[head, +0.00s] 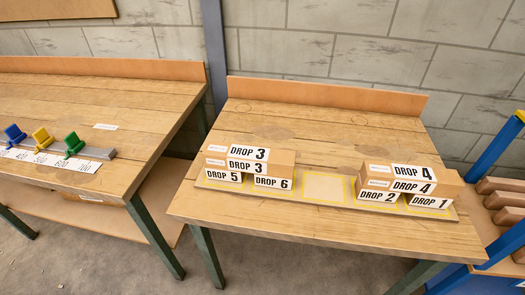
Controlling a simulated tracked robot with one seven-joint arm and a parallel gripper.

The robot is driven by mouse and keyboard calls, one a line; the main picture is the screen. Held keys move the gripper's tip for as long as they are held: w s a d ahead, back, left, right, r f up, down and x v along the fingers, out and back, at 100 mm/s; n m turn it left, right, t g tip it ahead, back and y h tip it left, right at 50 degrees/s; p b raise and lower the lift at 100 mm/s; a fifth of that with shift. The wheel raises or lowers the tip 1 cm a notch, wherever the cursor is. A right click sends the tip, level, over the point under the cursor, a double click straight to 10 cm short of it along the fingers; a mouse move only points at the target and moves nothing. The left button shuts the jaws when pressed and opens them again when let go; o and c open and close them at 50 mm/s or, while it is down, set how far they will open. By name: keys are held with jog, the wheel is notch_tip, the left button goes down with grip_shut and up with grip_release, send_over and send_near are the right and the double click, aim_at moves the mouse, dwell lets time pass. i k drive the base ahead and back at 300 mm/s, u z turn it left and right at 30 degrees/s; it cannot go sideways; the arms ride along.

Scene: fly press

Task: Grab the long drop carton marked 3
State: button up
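The long drop carton marked 3 (248,160) shows in the head view, left of centre on the right-hand wooden table (310,220). It is brown cardboard, with black "DROP 3" on white labels on its top and front faces. It lies flat across two smaller cartons, marked drop 5 (222,175) and drop 6 (272,183). Its long side runs left to right. Nothing rests on it. My gripper is not in view.
A similar long carton marked drop 4 (415,180) lies across cartons drop 2 (377,195) and drop 1 (430,202) at right. A bare yellow-outlined patch (323,187) separates the stacks. The left bench (100,110) holds blue, yellow and green fixtures. A blue-framed rack (498,145) stands at right.

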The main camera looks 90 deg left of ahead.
aim_at(247, 159)
jog(key=i, duration=0.15)
jog(key=u, duration=2.8)
jog(key=k, duration=0.9)
jog(key=u, duration=0.45)
jog(key=i, duration=1)
